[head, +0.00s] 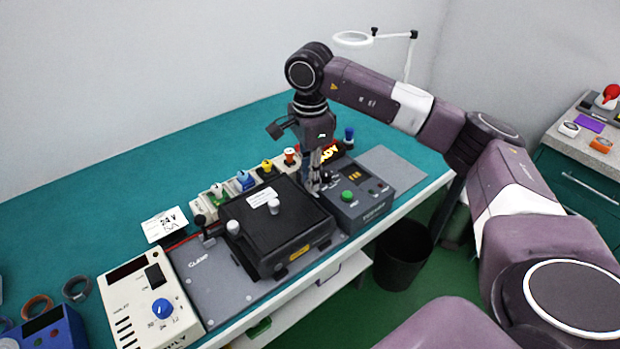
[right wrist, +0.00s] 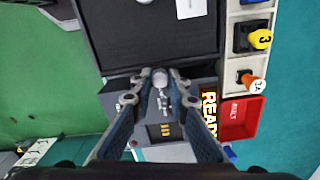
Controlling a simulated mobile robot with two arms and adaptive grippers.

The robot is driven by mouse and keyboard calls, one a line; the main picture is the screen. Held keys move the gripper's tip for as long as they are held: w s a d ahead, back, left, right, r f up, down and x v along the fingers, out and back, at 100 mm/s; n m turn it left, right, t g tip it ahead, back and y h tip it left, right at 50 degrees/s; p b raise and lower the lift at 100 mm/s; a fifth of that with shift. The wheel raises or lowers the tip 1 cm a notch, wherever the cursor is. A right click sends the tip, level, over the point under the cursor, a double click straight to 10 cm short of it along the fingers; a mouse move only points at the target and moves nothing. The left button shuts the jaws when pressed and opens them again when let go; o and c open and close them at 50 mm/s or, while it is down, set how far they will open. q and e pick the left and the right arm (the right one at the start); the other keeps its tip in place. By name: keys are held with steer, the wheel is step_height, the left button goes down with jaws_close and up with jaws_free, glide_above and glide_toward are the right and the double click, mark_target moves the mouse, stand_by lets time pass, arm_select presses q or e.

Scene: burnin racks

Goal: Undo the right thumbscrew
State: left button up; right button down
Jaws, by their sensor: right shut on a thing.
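The black box (head: 292,238) has a dark lid and sits on a grey plate on the bench. My right gripper (head: 316,188) points down at the right edge of the lid. In the right wrist view, my right gripper (right wrist: 160,86) is shut on a pale round knob, the right thumbscrew (right wrist: 160,75), at the lid's edge. The fingers hide its sides, and in the head view they hide it. Two more pale knobs show, one at the box's left side (head: 233,227) and one on the lid (head: 273,205). My left gripper is not in view.
A grey control unit (head: 362,205) with a green button and lit display stands right of the box. Coloured connectors (head: 245,181) and a lit READY sign (right wrist: 209,112) lie behind. A beige supply (head: 150,300) with a blue knob stands left. A black bin (head: 402,255) is on the floor.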

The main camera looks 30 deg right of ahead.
steer(key=shift+w+r, duration=0.1)
stand_by(0.3)
steer(key=c, duration=1.8)
jaws_free()
steer(key=shift+c, duration=0.2)
step_height(320, 180, up, 12)
